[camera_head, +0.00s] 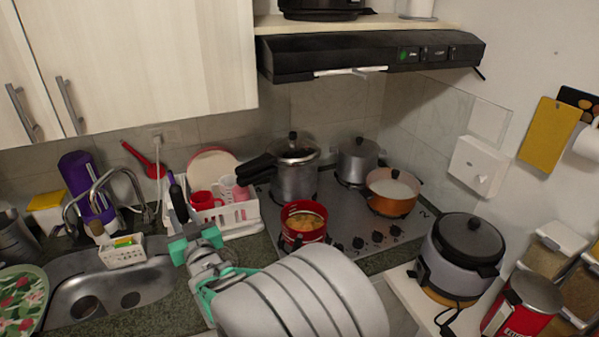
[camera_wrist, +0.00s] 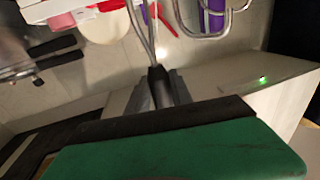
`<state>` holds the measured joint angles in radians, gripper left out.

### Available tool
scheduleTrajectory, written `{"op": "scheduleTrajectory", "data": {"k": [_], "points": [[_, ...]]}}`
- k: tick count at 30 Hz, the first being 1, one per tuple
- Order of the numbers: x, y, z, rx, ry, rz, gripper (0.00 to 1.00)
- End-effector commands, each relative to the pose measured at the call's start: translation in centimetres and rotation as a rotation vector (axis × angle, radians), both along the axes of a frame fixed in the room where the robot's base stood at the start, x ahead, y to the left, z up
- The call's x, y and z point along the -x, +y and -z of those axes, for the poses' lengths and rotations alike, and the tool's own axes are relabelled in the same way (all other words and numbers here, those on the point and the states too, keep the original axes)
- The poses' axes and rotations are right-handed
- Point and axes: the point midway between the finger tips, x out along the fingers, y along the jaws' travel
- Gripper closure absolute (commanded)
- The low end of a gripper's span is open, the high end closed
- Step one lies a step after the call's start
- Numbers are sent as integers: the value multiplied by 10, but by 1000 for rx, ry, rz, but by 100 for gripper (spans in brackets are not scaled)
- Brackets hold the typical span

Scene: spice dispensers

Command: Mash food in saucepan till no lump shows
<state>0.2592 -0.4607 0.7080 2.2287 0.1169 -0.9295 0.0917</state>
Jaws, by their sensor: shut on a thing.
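A small red saucepan (camera_head: 290,237) stands at the front left of the hob, with yellow-orange food (camera_head: 304,221) inside. The food looks uneven, but lumps are hard to make out at this size. My gripper (camera_head: 195,241) is over the counter in front of the dish rack, left of the saucepan and apart from it. It is shut on a tool with a black handle (camera_head: 178,200), which stands nearly upright. In the wrist view the tool's dark handle (camera_wrist: 160,87) leads to a thin metal shaft; its working end is out of view.
An orange pot (camera_head: 391,207) with pale contents, a pressure cooker (camera_head: 295,178) and a lidded pot (camera_head: 357,160) share the hob. A white dish rack (camera_head: 235,216) and sink (camera_head: 150,285) lie left. A range hood (camera_head: 370,55) hangs above; a rice cooker (camera_head: 455,265) stands right.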

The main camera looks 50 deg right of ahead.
Motion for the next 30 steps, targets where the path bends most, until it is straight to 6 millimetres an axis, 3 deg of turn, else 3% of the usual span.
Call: {"op": "scheduleTrajectory", "data": {"k": [1, 5, 9, 12, 15, 20, 30], "points": [[3, -33, 1, 2, -11, 69, 100], [21, -118, -8, 2, -30, 249, 100], [59, -205, -20, 5, -57, 443, 100], [91, -255, -28, 4, -76, 561, 100], [117, -288, -35, 4, -90, 647, 100], [138, -311, -41, 4, -103, 708, 100], [142, -310, -19, 3, -101, 710, 100]]}}
